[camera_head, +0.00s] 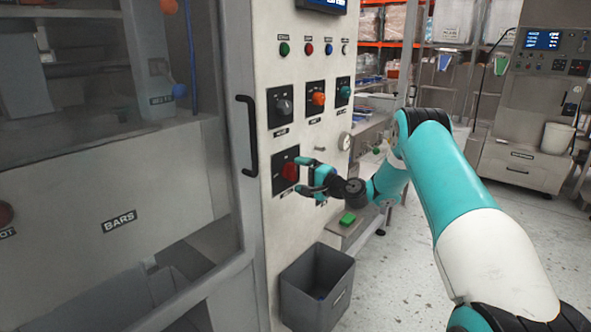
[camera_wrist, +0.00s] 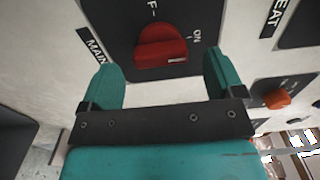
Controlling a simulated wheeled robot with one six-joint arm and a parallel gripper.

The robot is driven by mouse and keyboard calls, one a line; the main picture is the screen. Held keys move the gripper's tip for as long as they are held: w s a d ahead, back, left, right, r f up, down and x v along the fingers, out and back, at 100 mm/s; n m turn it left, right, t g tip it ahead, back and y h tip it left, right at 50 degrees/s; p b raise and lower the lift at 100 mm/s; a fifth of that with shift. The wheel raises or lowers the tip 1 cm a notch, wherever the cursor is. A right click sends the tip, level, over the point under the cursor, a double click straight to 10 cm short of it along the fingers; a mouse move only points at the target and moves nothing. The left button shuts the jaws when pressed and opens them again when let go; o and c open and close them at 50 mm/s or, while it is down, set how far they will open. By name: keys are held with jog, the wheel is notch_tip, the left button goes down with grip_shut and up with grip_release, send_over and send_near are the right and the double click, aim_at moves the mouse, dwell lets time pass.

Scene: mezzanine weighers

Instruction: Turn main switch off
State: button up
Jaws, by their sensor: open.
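The main switch is a red rotary knob (camera_head: 290,171) on a black plate, low on the pale cabinet front. In the wrist view the red knob (camera_wrist: 160,46) sits between and just beyond my fingertips, with a pale mark on its lower right side. The "ON" label (camera_wrist: 197,36) is to its right, a partly cut-off label ending in "F" is above, and the "MAIN" label (camera_wrist: 91,45) is at left. My gripper (camera_head: 305,176) is open, its teal fingers on either side of the knob; the wrist view shows gaps beside it. Contact cannot be told.
Other rotary switches, including an orange one (camera_head: 317,98), sit above on the panel. A black door handle (camera_head: 248,135) stands out at left. A grey bin (camera_head: 317,287) is on the floor below, and a green block (camera_head: 348,218) lies on a low surface to the right.

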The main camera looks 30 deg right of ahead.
aim_at(291, 172)
jog(key=shift+x, duration=1.35)
jog(key=c, duration=0.9)
